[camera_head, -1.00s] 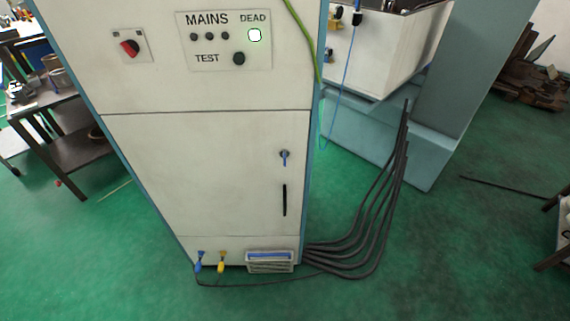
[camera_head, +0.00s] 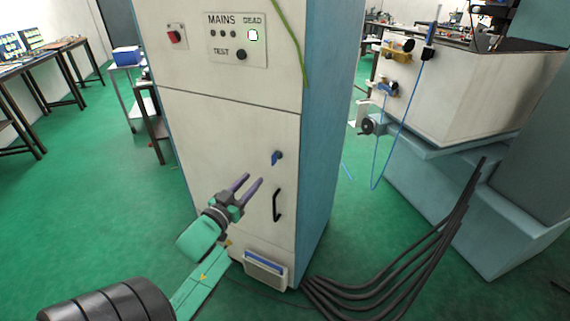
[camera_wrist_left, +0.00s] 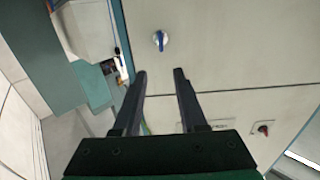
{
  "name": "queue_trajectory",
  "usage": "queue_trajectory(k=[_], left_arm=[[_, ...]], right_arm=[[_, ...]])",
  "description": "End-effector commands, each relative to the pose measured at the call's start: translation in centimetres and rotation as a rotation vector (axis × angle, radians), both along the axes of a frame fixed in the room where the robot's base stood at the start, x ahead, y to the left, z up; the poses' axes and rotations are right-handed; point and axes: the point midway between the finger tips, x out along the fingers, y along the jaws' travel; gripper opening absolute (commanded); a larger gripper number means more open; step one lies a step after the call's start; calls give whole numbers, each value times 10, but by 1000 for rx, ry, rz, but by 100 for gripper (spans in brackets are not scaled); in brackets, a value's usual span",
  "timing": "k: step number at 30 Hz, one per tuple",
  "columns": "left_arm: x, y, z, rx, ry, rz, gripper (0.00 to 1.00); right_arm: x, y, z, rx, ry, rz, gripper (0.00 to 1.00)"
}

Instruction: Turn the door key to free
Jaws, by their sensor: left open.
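The door key (camera_head: 277,157) is a small blue piece on a dark round lock, on the cabinet's lower door (camera_head: 200,130), above the black handle. It also shows in the left wrist view as a blue bar on a round boss (camera_wrist_left: 160,41), beyond the fingertips. My left gripper (camera_head: 251,184) is open and empty, a little below and left of the key in the head view, apart from it. In the left wrist view my left gripper (camera_wrist_left: 160,75) has its two dark fingers spread. My right gripper is not in view.
The black door handle (camera_head: 277,206) stands out just below the key. The upper panel has a red switch (camera_head: 175,34) and a lit DEAD lamp (camera_head: 253,35). A document tray (camera_head: 265,268) and thick black cables (camera_head: 400,270) are low at the right. A green cable (camera_head: 290,40) hangs on the cabinet's edge.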

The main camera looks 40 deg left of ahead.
Motion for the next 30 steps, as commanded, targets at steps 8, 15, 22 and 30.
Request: queue_trajectory(k=[8,15,22,30], left_arm=[[74,13,4,2,-2,0,41],[119,22,1,1,2,1,41],[126,22,0,0,3,0,41],[125,22,0,0,3,0,0]], right_arm=[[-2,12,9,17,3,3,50],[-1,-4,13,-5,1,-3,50],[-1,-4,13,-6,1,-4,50],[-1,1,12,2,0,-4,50]])
